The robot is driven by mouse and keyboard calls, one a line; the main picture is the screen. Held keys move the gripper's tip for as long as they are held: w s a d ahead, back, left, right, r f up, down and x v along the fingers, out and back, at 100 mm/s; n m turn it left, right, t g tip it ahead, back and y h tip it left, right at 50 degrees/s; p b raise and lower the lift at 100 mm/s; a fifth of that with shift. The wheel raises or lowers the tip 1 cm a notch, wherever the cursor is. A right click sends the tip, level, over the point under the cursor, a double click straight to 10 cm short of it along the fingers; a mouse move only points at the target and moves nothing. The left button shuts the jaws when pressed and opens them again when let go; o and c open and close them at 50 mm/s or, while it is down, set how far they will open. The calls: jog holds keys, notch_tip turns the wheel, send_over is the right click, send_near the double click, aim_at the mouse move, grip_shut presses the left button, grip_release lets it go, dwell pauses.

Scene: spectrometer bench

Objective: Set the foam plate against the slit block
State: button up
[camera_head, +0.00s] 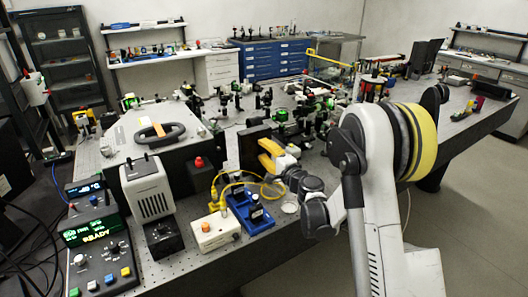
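My arm reaches in from the lower right over the bench (238,262). Its far end, with yellow and white parts (275,156), lies near the middle of the bench. The fingers of my gripper cannot be made out there. A dark upright panel (253,146) stands right by that end; I cannot tell whether it is the foam plate or whether it is touched or held. Several small dark mounts and blocks (300,115) stand behind it. Which of them is the slit block cannot be told at this size.
A blue tray (265,225) and a white box with an orange knob (216,233) stand near the front edge with looped yellow cables. A large grey housing (130,145), a red knob (199,162) and a lit control panel (95,233) are at left. Open floor lies right.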

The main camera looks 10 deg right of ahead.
grip_shut()
jog(key=a, duration=0.2)
jog(key=s+a+b, duration=0.1)
jog(key=a, duration=0.1)
jog(key=s+a, duration=0.1)
jog(key=shift+a, duration=0.4)
jog(key=shift+o, duration=1.1)
grip_release()
jog(key=shift+a, duration=0.15)
send_near(245, 153)
jog(key=shift+w, duration=0.2)
